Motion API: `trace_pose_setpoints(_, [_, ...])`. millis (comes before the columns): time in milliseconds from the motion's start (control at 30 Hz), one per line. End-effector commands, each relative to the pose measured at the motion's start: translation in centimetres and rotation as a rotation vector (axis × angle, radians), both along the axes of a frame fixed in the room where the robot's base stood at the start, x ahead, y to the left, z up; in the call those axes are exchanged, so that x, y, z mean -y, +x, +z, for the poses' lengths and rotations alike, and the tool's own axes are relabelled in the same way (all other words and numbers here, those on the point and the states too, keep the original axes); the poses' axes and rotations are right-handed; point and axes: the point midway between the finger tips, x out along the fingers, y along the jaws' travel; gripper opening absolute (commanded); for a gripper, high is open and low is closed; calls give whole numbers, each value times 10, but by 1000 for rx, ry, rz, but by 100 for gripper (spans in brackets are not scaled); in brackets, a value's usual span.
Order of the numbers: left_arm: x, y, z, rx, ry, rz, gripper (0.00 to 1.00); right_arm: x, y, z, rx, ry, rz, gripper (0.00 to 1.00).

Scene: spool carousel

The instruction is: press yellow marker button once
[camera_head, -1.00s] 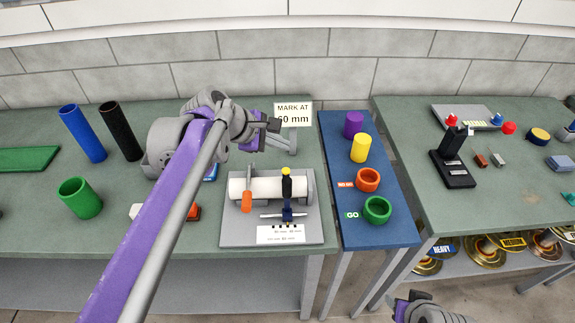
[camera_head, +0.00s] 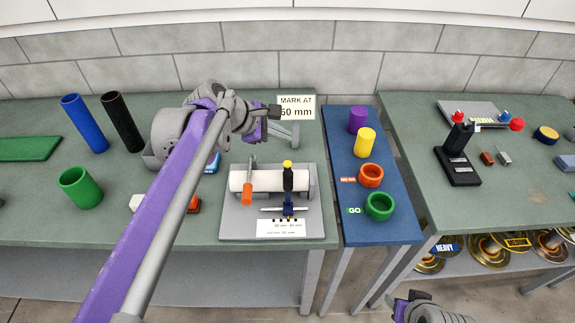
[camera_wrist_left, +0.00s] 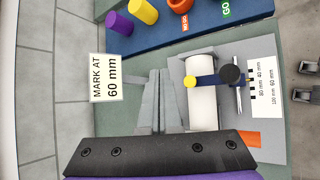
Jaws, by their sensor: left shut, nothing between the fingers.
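The yellow marker button (camera_head: 288,163) is a small round cap on top of a black post on the marking jig (camera_head: 232,222). The post stands on a blue clamp in front of a white tube (camera_head: 266,182). In the left wrist view the yellow button (camera_wrist_left: 190,81) shows beside the black round knob, over the white tube. My left gripper (camera_head: 274,111) is shut and empty, behind and above the jig, left of the sign. Its closed fingers (camera_wrist_left: 161,88) are apart from the button in the wrist view. My right gripper (camera_head: 418,302) is partly cut off at the bottom edge.
A sign reading "MARK AT 60 mm" (camera_head: 296,107) stands behind the jig. An orange handle (camera_head: 247,194) is left of the post. A blue table (camera_head: 345,228) with coloured cups and cylinders is to the right. Blue (camera_head: 84,123) and black (camera_head: 121,126) tubes stand left.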

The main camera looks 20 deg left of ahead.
Motion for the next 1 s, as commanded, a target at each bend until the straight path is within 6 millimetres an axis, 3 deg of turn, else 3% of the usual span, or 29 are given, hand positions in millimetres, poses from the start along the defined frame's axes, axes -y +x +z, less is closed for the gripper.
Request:
trace_pose_setpoints(100, [0, -1, -24, -4, 0, 0, 0, 0, -7, -19, -13, 0, 0, 50])
trace_pose_setpoints(400, [0, 0, -59, -2, 0, 1, 0, 0, -14, -45, -27, 0, 0, 50])
trace_pose_setpoints(1000, [0, 0, -63, 0, 0, 0, 0, 0, -14, -46, -27, 0, 0, 50])
